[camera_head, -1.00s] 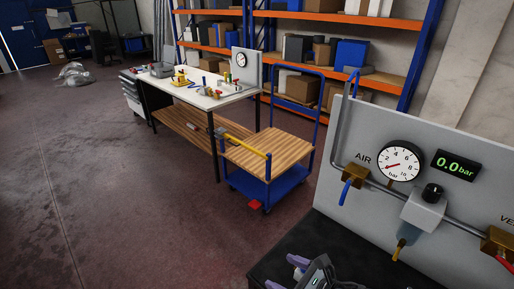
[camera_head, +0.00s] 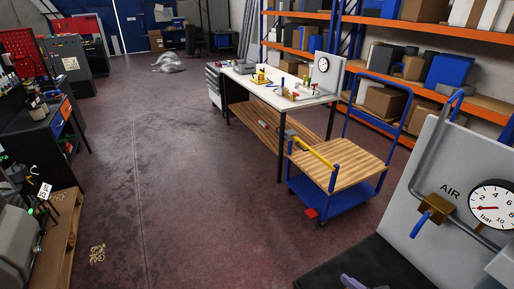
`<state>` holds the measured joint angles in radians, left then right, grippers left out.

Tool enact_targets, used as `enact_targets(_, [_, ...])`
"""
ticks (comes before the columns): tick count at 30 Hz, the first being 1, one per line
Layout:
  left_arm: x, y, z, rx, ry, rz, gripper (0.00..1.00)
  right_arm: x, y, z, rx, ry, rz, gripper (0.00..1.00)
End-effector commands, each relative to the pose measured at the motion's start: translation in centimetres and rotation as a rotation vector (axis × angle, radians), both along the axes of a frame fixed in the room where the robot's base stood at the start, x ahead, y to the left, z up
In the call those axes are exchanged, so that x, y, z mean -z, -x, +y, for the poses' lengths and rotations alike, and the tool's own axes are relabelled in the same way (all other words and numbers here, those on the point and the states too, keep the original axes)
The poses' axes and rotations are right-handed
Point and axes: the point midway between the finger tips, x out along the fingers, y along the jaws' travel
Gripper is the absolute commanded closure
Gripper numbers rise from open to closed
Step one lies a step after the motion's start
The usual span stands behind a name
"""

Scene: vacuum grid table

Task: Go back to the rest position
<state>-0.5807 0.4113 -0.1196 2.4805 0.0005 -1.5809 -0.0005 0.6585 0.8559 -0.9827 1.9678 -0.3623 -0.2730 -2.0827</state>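Neither of my grippers shows in the head view, so I cannot see whether they are open, shut or holding anything. The task names no object. A small purple-grey thing (camera_head: 352,282) is cut off by the bottom edge, over a dark surface (camera_head: 375,265); I cannot tell what it is. A grey panel (camera_head: 437,160) at the right carries a brass valve with a blue lever (camera_head: 432,210), a pipe and a round gauge (camera_head: 492,206) cut by the right edge.
A blue cart with a wooden top (camera_head: 345,165) stands left of the panel. Behind it are a white-topped workbench (camera_head: 245,83) and orange-blue shelving (camera_head: 400,38). A dark tool bench (camera_head: 35,125) and a wooden pallet (camera_head: 62,235) are at the left. The middle floor is open.

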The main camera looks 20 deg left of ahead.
Motion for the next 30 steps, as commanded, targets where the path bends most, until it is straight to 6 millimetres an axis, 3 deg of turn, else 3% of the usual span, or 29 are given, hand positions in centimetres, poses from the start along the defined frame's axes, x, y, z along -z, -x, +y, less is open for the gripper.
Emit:
enact_targets(10, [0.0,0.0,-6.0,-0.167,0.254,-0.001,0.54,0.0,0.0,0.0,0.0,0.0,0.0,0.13])
enact_targets(17, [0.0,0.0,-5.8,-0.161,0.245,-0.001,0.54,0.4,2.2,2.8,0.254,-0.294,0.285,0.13])
enact_targets(23, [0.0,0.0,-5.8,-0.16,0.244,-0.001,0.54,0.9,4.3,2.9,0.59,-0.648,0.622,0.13])
enact_targets(26, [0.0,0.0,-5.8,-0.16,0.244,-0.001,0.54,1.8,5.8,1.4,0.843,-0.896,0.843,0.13])
enact_targets(30, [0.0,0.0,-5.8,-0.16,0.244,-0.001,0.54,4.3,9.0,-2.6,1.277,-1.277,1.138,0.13])
